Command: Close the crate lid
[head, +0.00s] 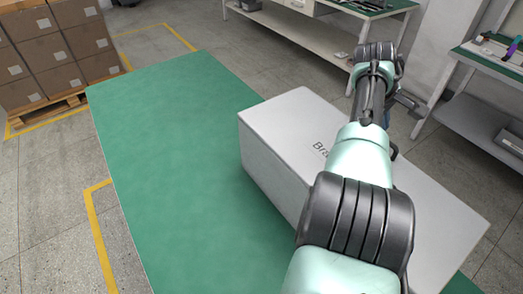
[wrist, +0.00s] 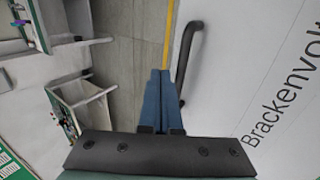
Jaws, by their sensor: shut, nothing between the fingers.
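The crate (head: 268,178) is a pale grey box on the green table. Its lid (head: 290,115) lies flat across the top, and no gap shows along the near edges in the head view. The far edge is partly hidden by my arm. In the wrist view the lid (wrist: 235,60) carries the dark lettering "Brackenvol…" and a dark bar handle (wrist: 186,55) near its edge. My gripper (wrist: 159,74) has its blue fingers together and empty, just left of the handle in the wrist view. I cannot tell whether they touch it.
The green table top (head: 170,150) is clear left of the crate. Cardboard boxes (head: 55,50) stand on a pallet at the back left. A workbench (head: 310,30) is at the back, and another bench (head: 485,65) with shelves stands at the right.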

